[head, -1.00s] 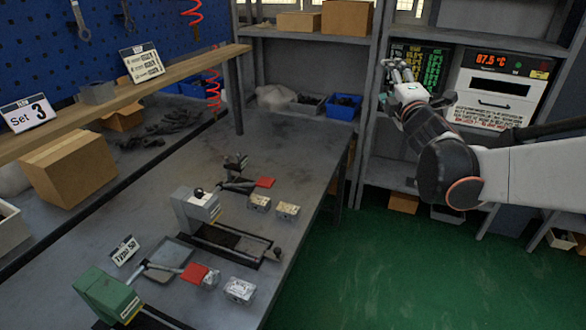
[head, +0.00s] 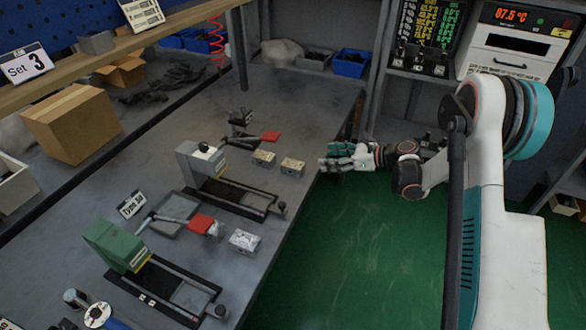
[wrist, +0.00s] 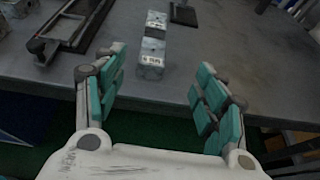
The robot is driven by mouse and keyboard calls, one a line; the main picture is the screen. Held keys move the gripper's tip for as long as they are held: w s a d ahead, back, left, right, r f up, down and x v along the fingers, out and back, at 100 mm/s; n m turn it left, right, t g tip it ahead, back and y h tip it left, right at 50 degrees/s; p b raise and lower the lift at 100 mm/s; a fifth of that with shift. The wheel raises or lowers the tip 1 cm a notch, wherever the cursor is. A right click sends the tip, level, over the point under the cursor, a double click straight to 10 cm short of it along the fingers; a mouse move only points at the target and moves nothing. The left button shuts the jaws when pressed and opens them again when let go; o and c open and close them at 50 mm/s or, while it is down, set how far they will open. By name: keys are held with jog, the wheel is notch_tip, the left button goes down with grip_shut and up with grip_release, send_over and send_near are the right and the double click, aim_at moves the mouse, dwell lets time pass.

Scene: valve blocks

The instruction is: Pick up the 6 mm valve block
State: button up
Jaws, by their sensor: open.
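Two metallic valve blocks stand close together near the table's right edge in the head view: a nearer block (head: 292,168) and a farther block (head: 263,159). In the wrist view the nearer block (wrist: 151,58) carries a small label that seems to read 6 mm, though it is hardly legible. The farther block (wrist: 155,24) is in line behind it. A third block (head: 244,241) sits nearer the front. My gripper (head: 324,164) is open and empty, just right of the nearer block at the table edge. In the wrist view its fingers are spread to either side, apart from the block.
A grey vise-like fixture (head: 202,160) and a green one (head: 118,246) stand on the table (head: 300,100), with black rails. Green floor (head: 350,250) is open right of the table; shelving stands behind.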

notch_tip(320, 180, down, 2)
jog(key=b, duration=0.2)
send_near(295, 164)
jog(key=a, duration=0.1)
jog(key=w+a, duration=0.1)
jog(key=a+f, duration=0.1)
jog(key=shift+w+a+g, duration=0.1)
jog(key=shift+w+g, duration=0.15)
jog(key=shift+g, duration=0.05)
jog(key=shift+b+x, duration=1.05)
jog(key=shift+x, duration=1.85)
jog(key=shift+f, duration=0.15)
jog(key=c, duration=1.5)
jog(key=shift+o, duration=0.2)
